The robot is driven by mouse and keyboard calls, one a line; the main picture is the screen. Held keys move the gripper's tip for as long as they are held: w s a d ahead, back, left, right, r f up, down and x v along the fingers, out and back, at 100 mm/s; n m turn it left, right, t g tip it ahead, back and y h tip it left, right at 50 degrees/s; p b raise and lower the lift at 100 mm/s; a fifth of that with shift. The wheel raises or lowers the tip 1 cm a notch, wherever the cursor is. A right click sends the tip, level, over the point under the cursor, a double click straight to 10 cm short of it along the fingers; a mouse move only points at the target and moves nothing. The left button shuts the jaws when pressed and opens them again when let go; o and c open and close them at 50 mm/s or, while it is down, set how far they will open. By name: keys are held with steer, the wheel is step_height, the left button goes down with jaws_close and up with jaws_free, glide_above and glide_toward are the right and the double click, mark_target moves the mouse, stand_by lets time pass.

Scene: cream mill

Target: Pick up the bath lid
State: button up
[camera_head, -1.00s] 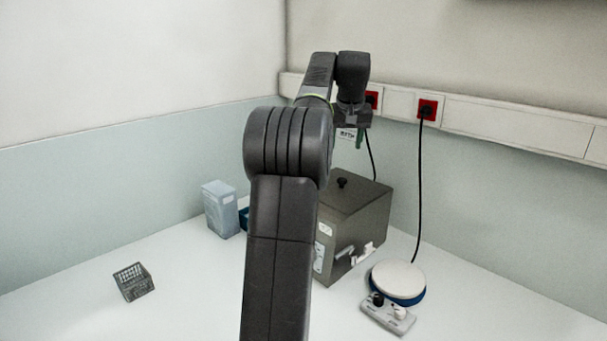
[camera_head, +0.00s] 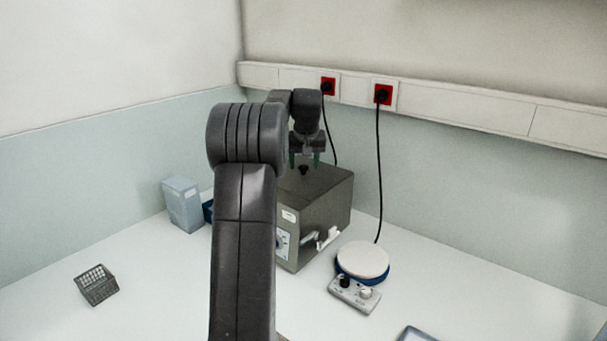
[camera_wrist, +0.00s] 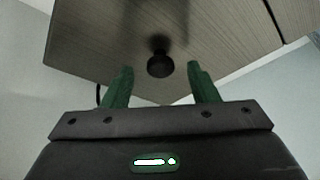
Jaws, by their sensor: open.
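The bath lid (camera_head: 325,179) is the grey-brown top of the box-shaped water bath (camera_head: 318,222), with a small black knob (camera_head: 303,169) on it. In the wrist view the lid (camera_wrist: 100,45) fills the upper part, and its round black knob (camera_wrist: 160,65) shows ahead of and between the two green fingertips. My gripper (camera_head: 304,160) is open and empty just above the knob; its green fingers also show apart in the wrist view (camera_wrist: 160,84). My arm hides the left part of the bath.
A hotplate stirrer (camera_head: 362,260) with a white round top stands right of the bath. A pale blue box (camera_head: 184,204) stands left of my arm, and a grey rack (camera_head: 96,285) lies farther left. Black cables hang from red wall sockets (camera_head: 383,94) behind the bath.

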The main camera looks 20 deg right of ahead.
mark_target(304, 167)
steer(key=shift+w+f, duration=0.25)
steer(key=shift+f, duration=0.25)
steer(key=c, duration=1)
steer(key=shift+r, duration=0.1)
step_height(304, 167, up, 12)
steer(key=p, duration=0.2)
steer(key=shift+p, duration=0.35)
